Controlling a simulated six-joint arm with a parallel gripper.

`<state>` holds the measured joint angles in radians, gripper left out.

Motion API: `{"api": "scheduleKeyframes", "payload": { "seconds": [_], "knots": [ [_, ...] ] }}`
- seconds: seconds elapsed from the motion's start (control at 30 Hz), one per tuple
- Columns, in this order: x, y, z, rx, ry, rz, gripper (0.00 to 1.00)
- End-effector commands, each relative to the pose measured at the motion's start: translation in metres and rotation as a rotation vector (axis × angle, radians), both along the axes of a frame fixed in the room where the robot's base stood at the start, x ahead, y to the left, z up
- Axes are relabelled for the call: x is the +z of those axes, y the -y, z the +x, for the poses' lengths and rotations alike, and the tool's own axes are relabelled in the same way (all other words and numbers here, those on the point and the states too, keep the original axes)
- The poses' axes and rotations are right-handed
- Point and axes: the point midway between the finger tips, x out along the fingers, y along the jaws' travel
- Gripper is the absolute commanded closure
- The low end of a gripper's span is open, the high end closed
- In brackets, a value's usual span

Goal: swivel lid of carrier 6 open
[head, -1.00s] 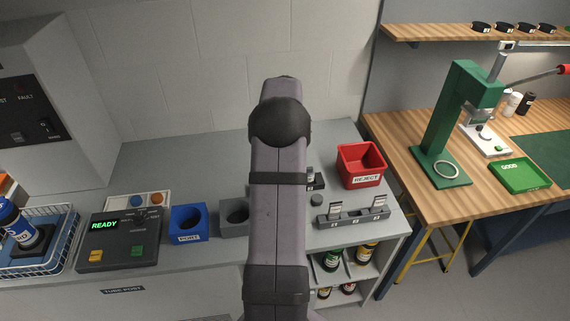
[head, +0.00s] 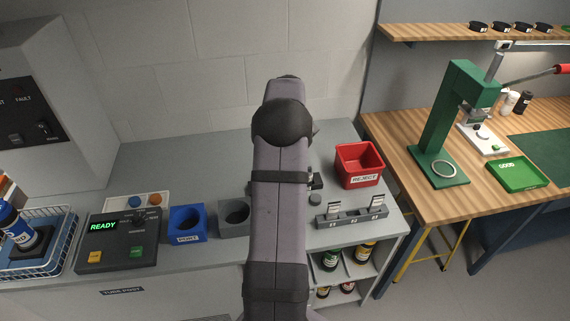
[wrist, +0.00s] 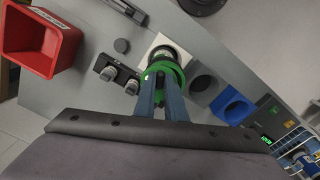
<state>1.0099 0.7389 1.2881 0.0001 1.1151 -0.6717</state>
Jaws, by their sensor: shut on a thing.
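A carrier with a green ring and a black round top (wrist: 160,55) shows in the wrist view, over a white square plate. My gripper (wrist: 163,84) is shut on the green part (wrist: 164,71) at the near side of this carrier. Its number cannot be read, and I cannot tell whether its lid is turned. In the head view my own arm hides the gripper and this carrier.
A red REJECT bin (head: 358,166) and a grey numbered rack (head: 351,217) stand to the right. A grey holder (head: 234,218), a blue PORT block (head: 187,223), a READY console (head: 123,240) and a wire basket (head: 62,243) with a blue carrier (head: 18,226) stand left.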

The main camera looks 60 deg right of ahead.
Motion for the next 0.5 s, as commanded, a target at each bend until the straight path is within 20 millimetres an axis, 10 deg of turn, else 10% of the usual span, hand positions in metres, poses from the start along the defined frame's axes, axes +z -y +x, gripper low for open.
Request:
{"api": "scheduleKeyframes", "payload": {
  "seconds": [0.5],
  "knots": [
    [0.001, 0.025, -0.002, 0.491, 0.0, -0.001, 1.0]
  ]
}}
